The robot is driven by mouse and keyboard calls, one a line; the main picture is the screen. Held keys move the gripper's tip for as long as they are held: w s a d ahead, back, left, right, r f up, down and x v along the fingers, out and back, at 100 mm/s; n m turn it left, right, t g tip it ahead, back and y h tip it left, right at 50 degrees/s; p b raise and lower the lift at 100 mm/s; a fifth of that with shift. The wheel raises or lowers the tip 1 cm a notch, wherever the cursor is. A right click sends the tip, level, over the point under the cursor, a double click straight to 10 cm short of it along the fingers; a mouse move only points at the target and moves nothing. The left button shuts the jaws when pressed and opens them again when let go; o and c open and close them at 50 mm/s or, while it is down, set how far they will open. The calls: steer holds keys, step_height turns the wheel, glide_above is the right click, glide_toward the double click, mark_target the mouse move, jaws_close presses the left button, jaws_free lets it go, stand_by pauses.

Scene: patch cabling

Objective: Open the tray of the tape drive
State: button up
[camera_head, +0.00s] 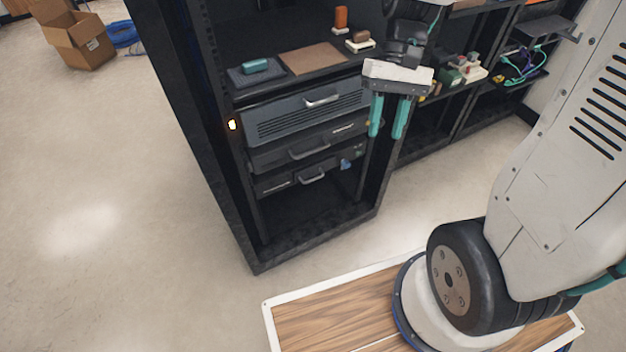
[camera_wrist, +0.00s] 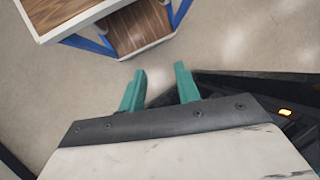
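A black rack holds a stack of drawer-like units with grey handles. The top unit (camera_head: 310,112) is grey with a vented front. A darker unit (camera_head: 290,157) sits below it, and a lower one (camera_head: 285,185) below that. All three fronts look about flush, though I cannot tell which is the tape drive. My gripper (camera_head: 387,134) hangs fingers-down in front of the rack's right side, to the right of the units and apart from them. Its teal fingers are spread and empty, also in the wrist view (camera_wrist: 161,70). No unit handle shows in the wrist view.
The rack's upper shelf carries a teal-topped block (camera_head: 255,67), a brown mat (camera_head: 312,58) and small items. An orange light (camera_head: 232,124) glows on the rack's left post. Neighbouring shelves at right hold cables (camera_head: 525,65).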

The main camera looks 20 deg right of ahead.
steer(key=w+f+m+g+y, duration=0.15)
steer(key=w+f+y, duration=0.25)
steer(key=w+f, duration=0.45)
steer(key=m+t+y, duration=0.1)
steer(key=t+y, duration=0.9)
glide_toward(312, 180)
steer(key=x, duration=1)
steer(key=shift+w+f, duration=0.25)
steer(key=shift+s+d, duration=0.1)
jaws_close()
